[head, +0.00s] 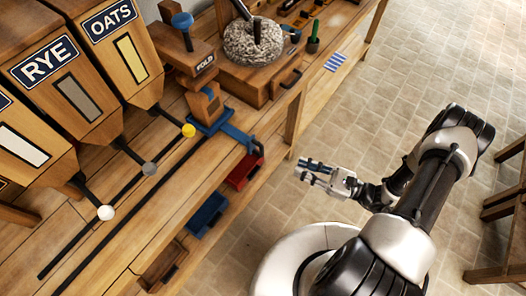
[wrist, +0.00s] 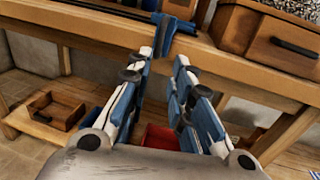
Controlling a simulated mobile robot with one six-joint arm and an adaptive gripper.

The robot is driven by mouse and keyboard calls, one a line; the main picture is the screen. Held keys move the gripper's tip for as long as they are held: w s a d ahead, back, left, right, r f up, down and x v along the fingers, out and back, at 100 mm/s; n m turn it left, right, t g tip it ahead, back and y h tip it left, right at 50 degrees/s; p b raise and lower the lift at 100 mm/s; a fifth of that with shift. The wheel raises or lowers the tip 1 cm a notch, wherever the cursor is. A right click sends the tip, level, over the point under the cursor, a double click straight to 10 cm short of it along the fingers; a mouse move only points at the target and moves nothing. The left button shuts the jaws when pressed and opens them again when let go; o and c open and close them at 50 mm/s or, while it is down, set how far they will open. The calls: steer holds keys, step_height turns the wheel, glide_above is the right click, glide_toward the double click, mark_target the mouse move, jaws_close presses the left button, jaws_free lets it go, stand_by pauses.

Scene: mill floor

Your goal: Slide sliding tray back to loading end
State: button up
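The blue sliding tray (head: 222,127) sits at the upper end of two dark rails on the wooden bench, beneath the post marked FOLD. A blue arm with a handle (head: 252,146) reaches from it over the bench's front edge. In the wrist view the blue handle (wrist: 172,38) hangs at the bench edge, just beyond my fingertips. My gripper (head: 302,169) is in front of the bench, apart from the handle. In the wrist view my gripper (wrist: 169,62) has its two fingers apart with nothing between them.
Hoppers marked RYE (head: 72,90) and OATS (head: 130,65) stand behind the rails, their levers ending in white, grey and yellow knobs. Red (head: 243,172) and blue (head: 208,215) bins sit below the bench edge. A wooden drawer box (head: 265,85) stands right of the tray.

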mark_target(262, 154)
steer(key=b+x, duration=0.1)
steer(key=x, duration=1.4)
steer(key=shift+a+b, duration=0.15)
steer(key=shift+b, duration=0.2)
jaws_close()
